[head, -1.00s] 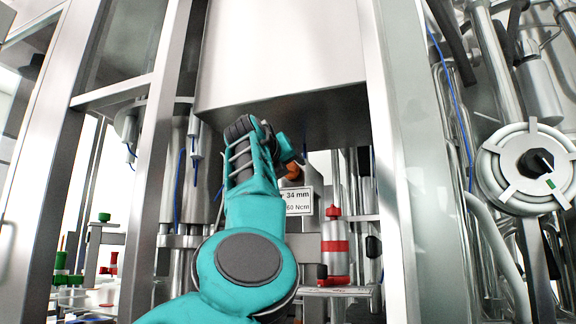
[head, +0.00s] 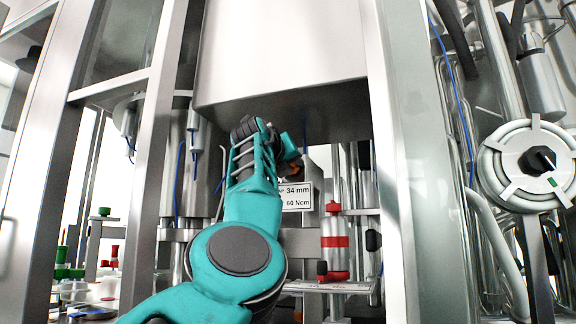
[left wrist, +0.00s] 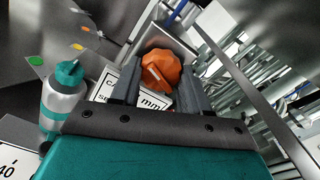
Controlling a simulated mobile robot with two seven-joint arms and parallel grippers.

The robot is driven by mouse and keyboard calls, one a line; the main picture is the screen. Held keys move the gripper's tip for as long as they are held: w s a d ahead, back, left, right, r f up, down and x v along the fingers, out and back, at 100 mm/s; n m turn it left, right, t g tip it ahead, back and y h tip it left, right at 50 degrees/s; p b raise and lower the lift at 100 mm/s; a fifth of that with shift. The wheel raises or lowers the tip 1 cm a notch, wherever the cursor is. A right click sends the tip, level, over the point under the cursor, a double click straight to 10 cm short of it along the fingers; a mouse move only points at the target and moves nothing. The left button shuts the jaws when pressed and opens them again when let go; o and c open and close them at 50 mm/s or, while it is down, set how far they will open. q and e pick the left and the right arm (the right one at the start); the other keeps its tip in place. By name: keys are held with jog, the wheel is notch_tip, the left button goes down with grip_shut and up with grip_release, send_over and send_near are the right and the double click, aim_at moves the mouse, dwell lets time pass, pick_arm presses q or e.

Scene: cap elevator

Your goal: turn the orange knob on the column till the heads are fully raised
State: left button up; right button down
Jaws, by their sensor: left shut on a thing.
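The orange knob (left wrist: 161,70) shows in the left wrist view between the two dark fingers of my left gripper (left wrist: 159,88). The fingers are shut on its sides. A pale bar mark on the knob's face runs at a slant. In the head view, my left gripper (head: 287,150) is under the large metal housing and hides most of the knob. A white sign (head: 297,196) reading "34 mm" and "60 Ncm" sits just below the gripper. The heads cannot be clearly made out. My right gripper is in neither view.
Metal posts (head: 392,180) stand on both sides of my left arm, with the housing (head: 285,50) close above the gripper. A red-banded cylinder (head: 334,240) stands right of the arm. A round dial with a black knob (head: 537,160) is at far right.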

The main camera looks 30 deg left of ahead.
pick_arm(q)
jog(key=shift+c, duration=1.3)
